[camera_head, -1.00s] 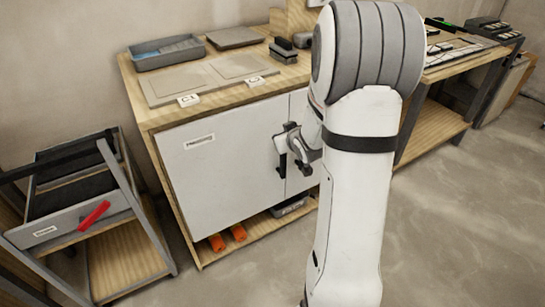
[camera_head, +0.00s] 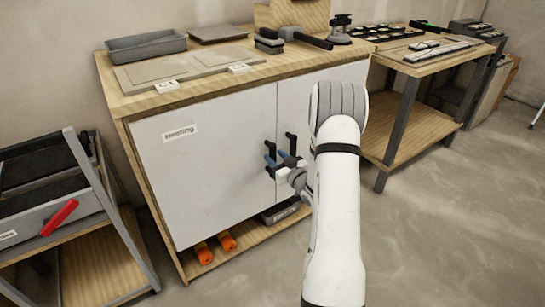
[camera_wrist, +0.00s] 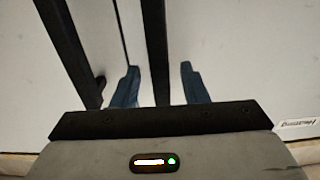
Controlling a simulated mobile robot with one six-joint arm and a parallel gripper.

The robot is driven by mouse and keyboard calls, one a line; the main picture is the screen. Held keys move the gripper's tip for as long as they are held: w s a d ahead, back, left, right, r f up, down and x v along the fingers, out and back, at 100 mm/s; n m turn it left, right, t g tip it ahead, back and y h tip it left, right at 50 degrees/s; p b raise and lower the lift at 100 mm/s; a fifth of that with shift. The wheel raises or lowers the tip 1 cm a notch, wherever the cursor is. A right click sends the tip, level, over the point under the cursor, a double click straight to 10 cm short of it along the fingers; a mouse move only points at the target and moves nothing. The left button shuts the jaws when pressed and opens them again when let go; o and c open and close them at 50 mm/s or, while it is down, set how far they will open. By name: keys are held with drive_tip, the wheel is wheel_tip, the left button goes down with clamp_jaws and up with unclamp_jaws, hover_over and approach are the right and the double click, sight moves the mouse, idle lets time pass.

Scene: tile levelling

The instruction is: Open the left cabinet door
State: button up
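The left cabinet door (camera_head: 200,170) is a white panel with a label near its upper left corner; it is shut. Its black upright handle (camera_head: 269,156) is near its right edge and crosses the wrist view (camera_wrist: 154,35). My gripper (camera_head: 277,160) is in front of this handle. In the wrist view my gripper (camera_wrist: 160,84) has its two blue fingers apart, one on each side of the handle, with a gap on both sides. The right door's black handle (camera_head: 291,142) is just to the right; in the wrist view it is the left bar (camera_wrist: 66,45).
A worktop (camera_head: 195,93) with a grey tray (camera_head: 146,47), tile panels and tools lies above the doors. Orange items (camera_head: 228,241) lie on the shelf below. A cart (camera_head: 85,215) with a red handle stands left. A second table (camera_head: 440,68) stands right.

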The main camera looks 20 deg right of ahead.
drive_tip(key=shift+w+a, duration=0.15)
drive_tip(key=shift+w, duration=1.1)
clamp_jaws()
